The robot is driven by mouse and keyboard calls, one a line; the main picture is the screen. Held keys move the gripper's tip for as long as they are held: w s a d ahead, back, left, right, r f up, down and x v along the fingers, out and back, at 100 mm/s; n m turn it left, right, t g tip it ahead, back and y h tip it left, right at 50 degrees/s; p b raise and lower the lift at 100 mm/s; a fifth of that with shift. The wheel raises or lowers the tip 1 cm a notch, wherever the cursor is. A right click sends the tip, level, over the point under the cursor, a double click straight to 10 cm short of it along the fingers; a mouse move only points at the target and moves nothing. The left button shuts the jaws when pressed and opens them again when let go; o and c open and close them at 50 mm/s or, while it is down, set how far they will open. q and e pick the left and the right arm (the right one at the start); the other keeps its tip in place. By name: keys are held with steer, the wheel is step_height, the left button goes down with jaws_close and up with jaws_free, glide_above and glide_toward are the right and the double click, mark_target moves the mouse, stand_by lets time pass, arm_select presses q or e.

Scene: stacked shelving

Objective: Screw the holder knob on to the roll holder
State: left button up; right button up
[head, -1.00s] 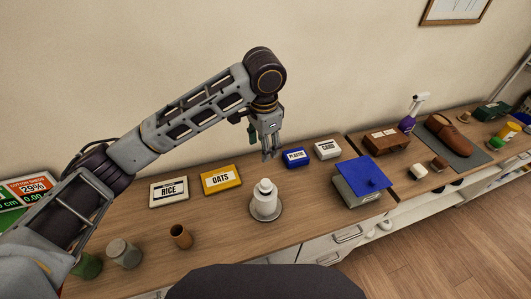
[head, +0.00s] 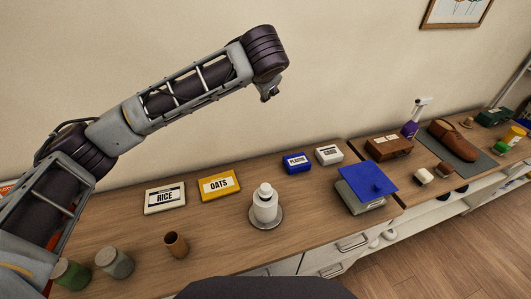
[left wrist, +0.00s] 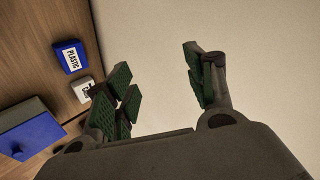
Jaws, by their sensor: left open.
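The roll holder stands upright on the wooden counter, with a round grey base (head: 279,222) and a white roll (head: 265,212) on it. A small rounded white piece (head: 265,188), which looks like the holder knob, sits at its top, with a dark patch just below it. I cannot tell whether it is screwed tight. My left gripper (head: 270,93) is raised high above and behind the holder, mostly hidden behind its wrist in the head view. In the left wrist view the green-padded fingers (left wrist: 160,90) are spread apart with nothing between them. My right gripper is not seen.
Behind the holder lie a rice box (head: 165,198), an oats box (head: 219,185), a blue plastic box (head: 296,163) and a white box (head: 329,155). A blue-lidded box (head: 362,190) stands to the right. A brown cup (head: 175,244) and jars (head: 114,261) stand to the left.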

arm_select(q)
steer(key=w+d+r+m+t+h, duration=0.1)
steer(key=d+r+m+t+h, duration=0.35)
steer(key=r, duration=0.45)
steer(key=w+d+r+m+t+h, duration=0.25)
steer(key=d+r+t+h, duration=0.2)
steer(key=r, duration=0.45)
steer(key=s+d+r+m+g+h, duration=0.1)
steer(key=s+d+m+g+h, duration=1.3)
steer(key=m, duration=0.8)
steer(key=s+a+f+m+g+y, duration=0.1)
steer(key=s+f+m+g+y, duration=0.35)
steer(key=f, duration=0.45)
steer(key=s+a+f+m+g+y, duration=0.1)
steer(key=s+a+f+m+y, duration=0.15)
steer(key=f+m+y, duration=0.6)
steer(key=a+f+y, duration=0.4)
steer(key=a+f, duration=0.2)
steer(key=a, duration=0.3)
steer(key=a+f+y, duration=0.5)
steer(key=a, duration=0.4)
steer(key=shift+w+a+f+m+b, duration=0.15)
steer(key=shift+w+f+m+b, duration=0.2)
steer(key=shift+w+b, duration=0.1)
steer(key=shift+f+t, duration=0.15)
steer(key=shift+t, duration=0.1)
